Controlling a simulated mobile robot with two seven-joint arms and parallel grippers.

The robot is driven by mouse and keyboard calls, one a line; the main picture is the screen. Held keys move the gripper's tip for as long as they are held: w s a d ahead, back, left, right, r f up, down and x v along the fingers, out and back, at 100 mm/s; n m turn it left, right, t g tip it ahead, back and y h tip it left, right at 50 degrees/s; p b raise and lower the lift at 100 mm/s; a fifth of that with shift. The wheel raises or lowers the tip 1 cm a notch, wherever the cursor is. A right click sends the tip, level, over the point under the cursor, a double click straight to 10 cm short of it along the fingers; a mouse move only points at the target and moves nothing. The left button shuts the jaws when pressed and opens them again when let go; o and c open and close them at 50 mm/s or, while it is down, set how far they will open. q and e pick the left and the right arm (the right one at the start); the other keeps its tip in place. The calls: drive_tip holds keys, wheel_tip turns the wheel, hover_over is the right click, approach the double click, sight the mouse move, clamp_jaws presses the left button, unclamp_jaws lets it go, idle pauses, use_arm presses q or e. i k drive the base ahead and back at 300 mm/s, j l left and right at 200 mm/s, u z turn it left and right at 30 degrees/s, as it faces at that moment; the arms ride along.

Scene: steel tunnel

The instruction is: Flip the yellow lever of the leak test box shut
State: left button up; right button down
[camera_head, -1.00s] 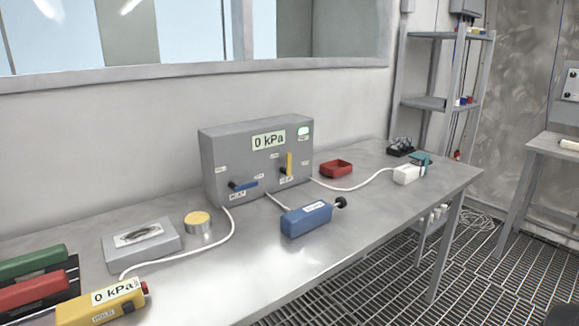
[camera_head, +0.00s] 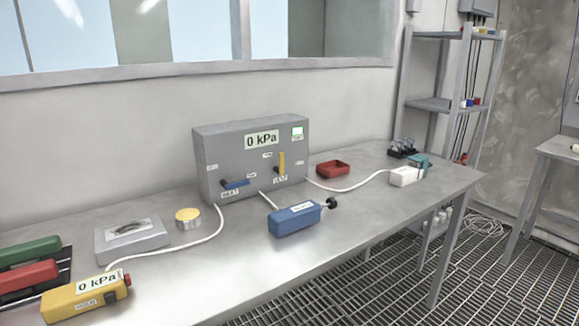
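The grey leak test box (camera_head: 222,152) stands on the steel bench against the wall. Its display (camera_head: 262,140) reads 0 kPa, and a small green light panel (camera_head: 298,133) shows at its upper right. The yellow lever (camera_head: 282,163) on the right of its front points upright. The blue lever (camera_head: 236,184) on the lower left lies roughly level. Neither of my grippers shows in the head view.
On the steel bench (camera_head: 330,232) are a blue pump-like device (camera_head: 294,220), a yellow gauge (camera_head: 88,297) reading 0 kPa, a red tray (camera_head: 333,168), a round yellow-topped tin (camera_head: 188,218) and a white device (camera_head: 405,177). White hoses cross the bench.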

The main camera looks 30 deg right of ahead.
sight(280, 170)
drive_tip(key=k+l, duration=0.2)
drive_tip(key=l, duration=0.15)
drive_tip(key=k+l, duration=0.15)
drive_tip(key=l, duration=0.2)
drive_tip(key=k+l, duration=0.2)
drive_tip(key=l, duration=0.15)
drive_tip(key=k+l, duration=0.15)
drive_tip(key=l, duration=0.2)
drive_tip(key=z, duration=0.05)
